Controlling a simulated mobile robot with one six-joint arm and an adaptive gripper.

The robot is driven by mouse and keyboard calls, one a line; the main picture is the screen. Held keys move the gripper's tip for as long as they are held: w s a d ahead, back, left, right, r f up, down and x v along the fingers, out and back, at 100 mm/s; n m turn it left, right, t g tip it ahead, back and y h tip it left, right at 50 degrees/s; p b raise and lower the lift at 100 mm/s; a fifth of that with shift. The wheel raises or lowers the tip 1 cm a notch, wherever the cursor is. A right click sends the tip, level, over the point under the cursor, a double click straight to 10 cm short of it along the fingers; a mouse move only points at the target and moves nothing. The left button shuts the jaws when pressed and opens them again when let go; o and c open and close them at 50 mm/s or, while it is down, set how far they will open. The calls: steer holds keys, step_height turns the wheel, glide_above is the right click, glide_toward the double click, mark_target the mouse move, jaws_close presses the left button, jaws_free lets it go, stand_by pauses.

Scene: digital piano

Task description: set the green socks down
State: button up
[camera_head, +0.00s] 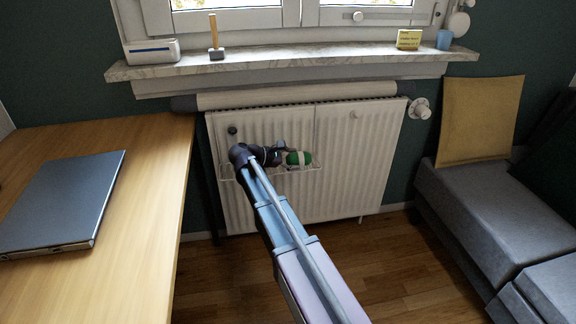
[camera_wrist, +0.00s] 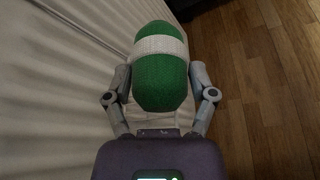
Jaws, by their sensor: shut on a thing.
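The green socks (camera_wrist: 162,82) are a rolled bundle with a white band around the middle. In the wrist view they sit between the two fingers of my gripper (camera_wrist: 160,85), which is shut on them. In the head view the green socks (camera_head: 299,158) show at the end of my gripper (camera_head: 286,157), in front of the white radiator (camera_head: 360,160). A thin wire rack (camera_head: 312,168) hangs on the radiator front, just below the socks. I cannot tell whether the socks touch the rack.
A marble windowsill (camera_head: 300,62) above the radiator holds a white box (camera_head: 151,51), a mallet (camera_head: 216,42), a yellow note block (camera_head: 409,39) and a blue cup (camera_head: 444,39). A wooden desk (camera_head: 130,200) with a laptop (camera_head: 62,200) is left. A grey sofa (camera_head: 480,205) with a cushion (camera_head: 478,120) is right.

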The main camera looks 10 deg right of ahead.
mark_target(291, 163)
steer(key=shift+w+a+f, duration=0.1)
steer(key=shift+w, duration=1.3)
steer(key=shift+f, duration=0.1)
steer(key=shift+f+b, duration=1.7)
steer(key=shift+b, duration=0.15)
steer(key=shift+f, duration=0.15)
steer(key=o, duration=1)
steer(key=shift+r, duration=0.2)
